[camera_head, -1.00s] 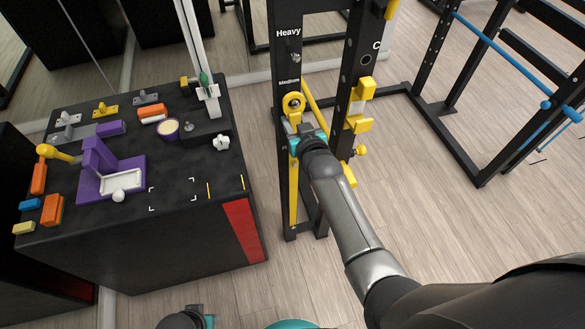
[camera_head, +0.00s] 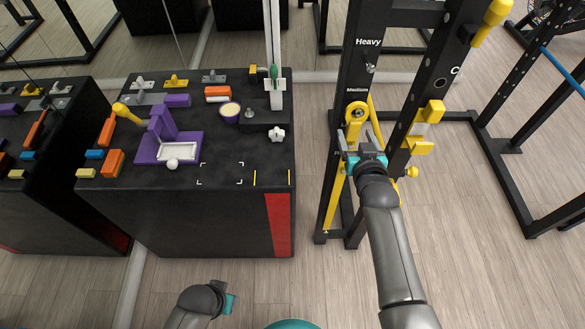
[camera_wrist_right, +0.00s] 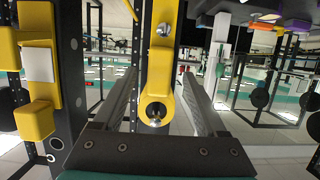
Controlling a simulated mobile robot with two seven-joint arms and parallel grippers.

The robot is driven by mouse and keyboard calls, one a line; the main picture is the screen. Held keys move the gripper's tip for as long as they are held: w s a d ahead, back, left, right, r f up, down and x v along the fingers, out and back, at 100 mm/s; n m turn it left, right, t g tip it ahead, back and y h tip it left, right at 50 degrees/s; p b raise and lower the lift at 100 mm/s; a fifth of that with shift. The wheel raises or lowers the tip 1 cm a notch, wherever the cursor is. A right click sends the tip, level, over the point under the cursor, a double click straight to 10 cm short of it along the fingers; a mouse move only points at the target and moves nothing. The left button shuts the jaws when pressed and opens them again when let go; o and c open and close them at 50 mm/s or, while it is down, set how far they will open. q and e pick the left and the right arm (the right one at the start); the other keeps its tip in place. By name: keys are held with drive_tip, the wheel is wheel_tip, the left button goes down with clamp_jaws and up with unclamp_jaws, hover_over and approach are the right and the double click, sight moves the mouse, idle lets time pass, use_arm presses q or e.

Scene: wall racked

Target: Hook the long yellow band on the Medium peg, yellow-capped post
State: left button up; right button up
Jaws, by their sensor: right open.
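The long yellow band (camera_head: 338,190) hangs down the near upright of the black rack. Its ring end (camera_head: 357,108) sits at the peg labelled Medium. In the right wrist view, which looks upside down, the ring (camera_wrist_right: 157,92) is around a silver peg tip (camera_wrist_right: 155,121). A yellow cap on this peg is not clear. My right gripper (camera_head: 357,140) is just below and in front of the ring. In the wrist view its open fingers (camera_wrist_right: 155,100) stand either side of the band, with visible gaps.
The Heavy peg (camera_head: 370,67) is above, bare. Yellow holders (camera_head: 420,147) stick out from the other upright on the right. A black table (camera_head: 240,200) with a purple stand (camera_head: 165,140) and small parts is at the left. The floor between table and rack is clear.

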use_arm(q)
drive_tip(key=shift+p+v, duration=0.7)
drive_tip(key=shift+v, duration=0.1)
use_arm(e)
drive_tip(key=v, duration=1.1)
drive_tip(key=shift+s+r, duration=0.2)
drive_tip(key=shift+s, duration=0.2)
use_arm(q)
drive_tip(key=shift+w, duration=0.15)
